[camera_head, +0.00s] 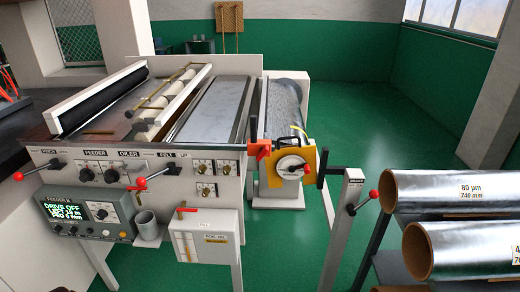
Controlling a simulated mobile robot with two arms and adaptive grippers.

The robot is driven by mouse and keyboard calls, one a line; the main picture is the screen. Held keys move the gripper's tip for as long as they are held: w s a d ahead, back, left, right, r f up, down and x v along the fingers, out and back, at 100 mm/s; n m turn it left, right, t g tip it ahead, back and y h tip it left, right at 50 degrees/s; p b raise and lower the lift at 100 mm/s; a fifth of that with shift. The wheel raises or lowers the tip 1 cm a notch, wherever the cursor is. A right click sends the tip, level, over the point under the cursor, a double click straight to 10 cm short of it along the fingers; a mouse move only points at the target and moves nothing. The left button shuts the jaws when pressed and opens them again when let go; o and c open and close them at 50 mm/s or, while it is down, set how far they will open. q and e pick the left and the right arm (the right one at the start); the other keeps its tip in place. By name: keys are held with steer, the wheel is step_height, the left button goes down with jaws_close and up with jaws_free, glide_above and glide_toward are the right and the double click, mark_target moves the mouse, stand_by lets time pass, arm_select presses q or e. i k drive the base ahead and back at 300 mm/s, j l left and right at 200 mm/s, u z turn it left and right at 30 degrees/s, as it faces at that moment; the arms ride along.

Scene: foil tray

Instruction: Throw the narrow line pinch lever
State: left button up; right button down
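One lever (35,170) sticks out left from the front panel's left end, under small labels I cannot read surely. A second lever (150,177) sits lower on the panel between the OILER and FELT labels, its knob to the left. A third lever (362,203) is on the grey post marked BRAKE, its knob up and right. Neither of my grippers is in view.
The white machine (205,165) carries rollers on top. A green-screen control box (85,213) reads DRIVE OFF. A white box (208,236) and a grey cup (147,225) are at its front. Foil rolls (455,193) lie at right. The green floor behind is clear.

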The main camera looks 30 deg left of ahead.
mark_target(36, 170)
steer(key=u, duration=2.75)
